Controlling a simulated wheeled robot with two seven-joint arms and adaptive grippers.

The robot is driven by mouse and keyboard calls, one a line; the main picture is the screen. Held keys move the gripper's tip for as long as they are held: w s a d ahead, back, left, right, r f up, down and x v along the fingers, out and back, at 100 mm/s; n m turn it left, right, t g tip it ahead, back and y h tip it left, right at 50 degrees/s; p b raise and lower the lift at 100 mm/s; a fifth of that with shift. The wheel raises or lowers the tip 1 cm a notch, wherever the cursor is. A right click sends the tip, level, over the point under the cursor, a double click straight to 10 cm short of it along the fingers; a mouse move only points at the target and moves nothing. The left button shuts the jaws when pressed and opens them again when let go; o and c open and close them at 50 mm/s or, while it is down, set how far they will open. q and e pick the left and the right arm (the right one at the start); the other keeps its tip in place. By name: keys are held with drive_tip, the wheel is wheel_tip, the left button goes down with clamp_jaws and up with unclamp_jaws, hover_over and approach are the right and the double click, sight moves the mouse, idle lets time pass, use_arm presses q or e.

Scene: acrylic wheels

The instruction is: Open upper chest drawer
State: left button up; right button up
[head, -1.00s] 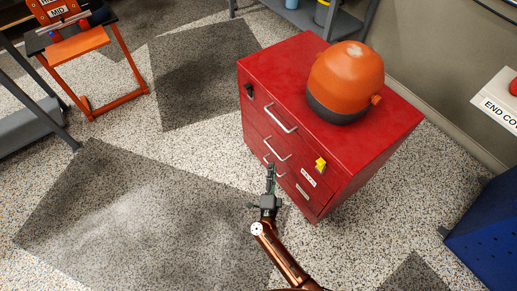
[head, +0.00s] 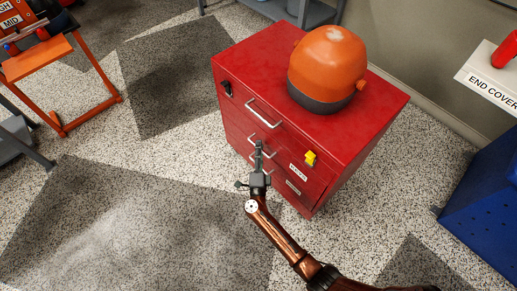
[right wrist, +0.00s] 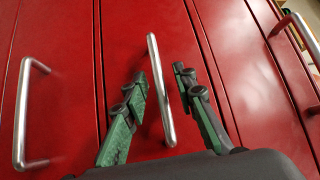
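The red chest (head: 335,165) stands on the floor with closed drawers. The upper drawer's silver handle (head: 264,113) is near the top of its front. The handle below it (head: 263,147) is partly hidden behind my right gripper (head: 258,150). In the right wrist view, my right gripper (right wrist: 159,76) is open, its green-and-dark fingers on either side of the middle silver handle (right wrist: 160,90). Contact cannot be told. Other handles show at left (right wrist: 24,115) and at upper right (right wrist: 294,30). My left gripper is not in view.
An orange, dark-based round object (head: 328,68) stands on the chest top. A yellow item (head: 310,158) and labels are on its front. A blue cabinet (head: 485,215) stands at right, an orange-framed stand (head: 62,90) at left. Floor before the chest is clear.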

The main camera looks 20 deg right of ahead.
clamp_jaws()
idle(0.6)
